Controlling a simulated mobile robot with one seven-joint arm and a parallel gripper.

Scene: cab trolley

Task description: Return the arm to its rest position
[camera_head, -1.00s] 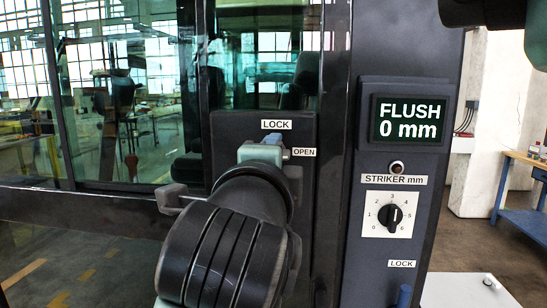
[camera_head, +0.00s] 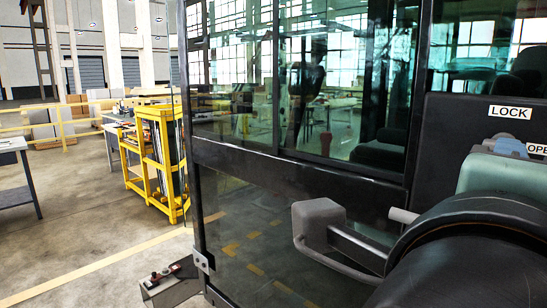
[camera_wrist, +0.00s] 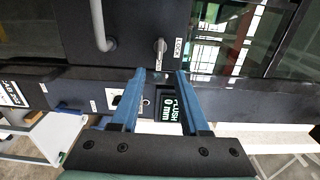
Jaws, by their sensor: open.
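My gripper (camera_wrist: 161,76) shows in the wrist view with its two blue fingers apart and nothing between them. Beyond the fingertips are the dark cab door panel and a small lock knob (camera_wrist: 160,48) beside the LOCK label (camera_wrist: 178,49). The cab door (camera_head: 290,165) has a dark frame and tinted glass. Its grey handle (camera_head: 318,220) stands out just left of my arm. I cannot tell whether arm and handle touch.
The display (camera_wrist: 174,110) reads FLUSH 0 mm in the wrist view, partly behind a finger. A yellow rack (camera_head: 157,160) and a grey table (camera_head: 15,165) stand at the left. The floor (camera_head: 80,230) between them and the door is clear.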

